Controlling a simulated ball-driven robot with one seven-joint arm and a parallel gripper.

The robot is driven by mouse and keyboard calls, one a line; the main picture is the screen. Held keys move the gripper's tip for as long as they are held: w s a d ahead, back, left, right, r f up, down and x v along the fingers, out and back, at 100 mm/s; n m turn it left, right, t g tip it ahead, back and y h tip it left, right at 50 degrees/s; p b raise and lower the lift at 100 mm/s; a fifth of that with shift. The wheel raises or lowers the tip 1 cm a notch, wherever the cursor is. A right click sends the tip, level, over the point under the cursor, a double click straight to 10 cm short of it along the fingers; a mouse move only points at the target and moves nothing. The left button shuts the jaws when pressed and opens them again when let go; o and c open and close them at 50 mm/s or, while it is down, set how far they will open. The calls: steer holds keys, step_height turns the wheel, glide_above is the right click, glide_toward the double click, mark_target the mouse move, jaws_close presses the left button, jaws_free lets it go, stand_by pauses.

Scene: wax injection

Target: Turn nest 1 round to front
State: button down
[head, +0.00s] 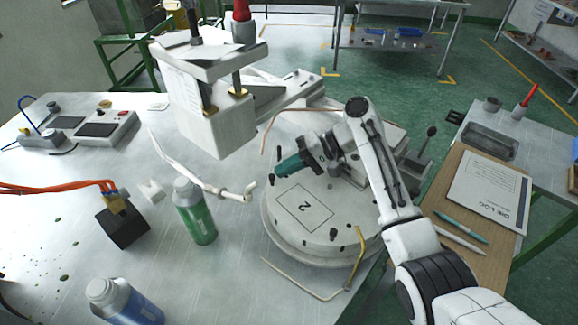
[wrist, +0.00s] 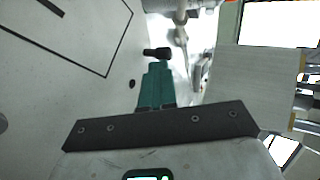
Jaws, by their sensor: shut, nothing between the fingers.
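The round pale turntable (head: 322,235) stands on the white bench. A rectangle outlined on its top carries the number 2 (head: 303,207), on the side towards the bench's front. No number 1 shows; my arm and gripper cover part of the far side. My gripper (head: 280,168) is over the turntable's left rim, its teal fingers closed together and empty. A short black peg (wrist: 157,53) stands just beyond the fingertips in the wrist view; I cannot tell whether they touch. Part of the outlined rectangle (wrist: 107,75) shows there too.
A white press head (head: 215,115) stands behind left of the turntable. A green bottle (head: 195,212), a blue bottle (head: 122,302) and a black block (head: 122,228) are on the left bench. Bent rods (head: 305,290) edge the turntable.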

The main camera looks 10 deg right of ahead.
steer(key=shift+s+a+f, duration=0.1)
steer(key=shift+a+f, duration=0.05)
steer(key=shift+a, duration=0.25)
steer(key=shift+s+a+f, duration=0.1)
steer(key=shift+a, duration=0.3)
steer(key=b+v, duration=0.1)
steer(key=v, duration=0.5)
steer(key=b+v, duration=0.1)
steer(key=v, duration=0.5)
steer(key=shift+w+d+f, duration=0.1)
steer(key=shift+w+d, duration=0.1)
steer(key=shift+w, duration=0.05)
